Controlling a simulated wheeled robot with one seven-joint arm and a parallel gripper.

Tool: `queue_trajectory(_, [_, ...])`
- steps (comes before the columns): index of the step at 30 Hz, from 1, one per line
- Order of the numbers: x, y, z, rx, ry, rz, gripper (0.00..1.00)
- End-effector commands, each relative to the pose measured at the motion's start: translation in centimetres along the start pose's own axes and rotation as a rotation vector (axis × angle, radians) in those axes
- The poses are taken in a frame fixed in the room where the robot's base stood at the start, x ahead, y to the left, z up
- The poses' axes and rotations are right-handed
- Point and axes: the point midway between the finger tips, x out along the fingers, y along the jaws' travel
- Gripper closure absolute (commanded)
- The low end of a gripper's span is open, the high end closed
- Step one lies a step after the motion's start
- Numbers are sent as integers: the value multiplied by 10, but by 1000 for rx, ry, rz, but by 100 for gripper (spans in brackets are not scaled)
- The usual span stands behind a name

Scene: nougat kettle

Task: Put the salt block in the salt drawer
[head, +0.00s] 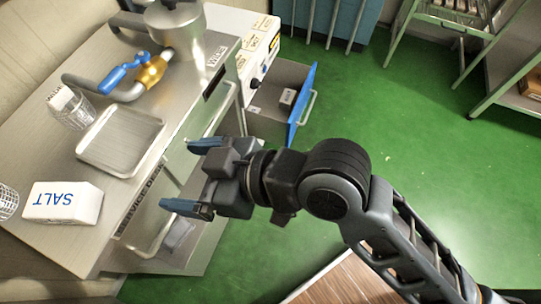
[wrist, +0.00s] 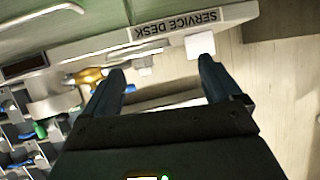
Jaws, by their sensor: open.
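The white salt block (head: 62,203), marked SALT in blue, lies on the near left part of the metal service desk (head: 136,204). In the wrist view a white block (wrist: 199,44), which looks like the salt block, shows by the right fingertip. My gripper (head: 193,176) is open and empty at the desk's right edge, apart from the block and to its right; its fingers also show in the wrist view (wrist: 161,69). A pulled-out drawer (head: 301,110) with a blue front stands beyond my gripper.
A shallow metal tray (head: 120,142) and a wire basket (head: 72,108) stand on the desk. Behind them are a pipe with a yellow valve (head: 151,72) and a blue handle, and a metal kettle (head: 177,25). Green floor (head: 400,120) is open to the right.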

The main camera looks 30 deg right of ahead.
Motion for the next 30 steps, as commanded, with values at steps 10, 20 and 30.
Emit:
queue_trajectory(10, [-110,40,98,179,50,394,8])
queue_trajectory(20, [-228,19,130,205,130,640,8])
queue_trajectory(30, [-275,-4,123,192,180,701,8])
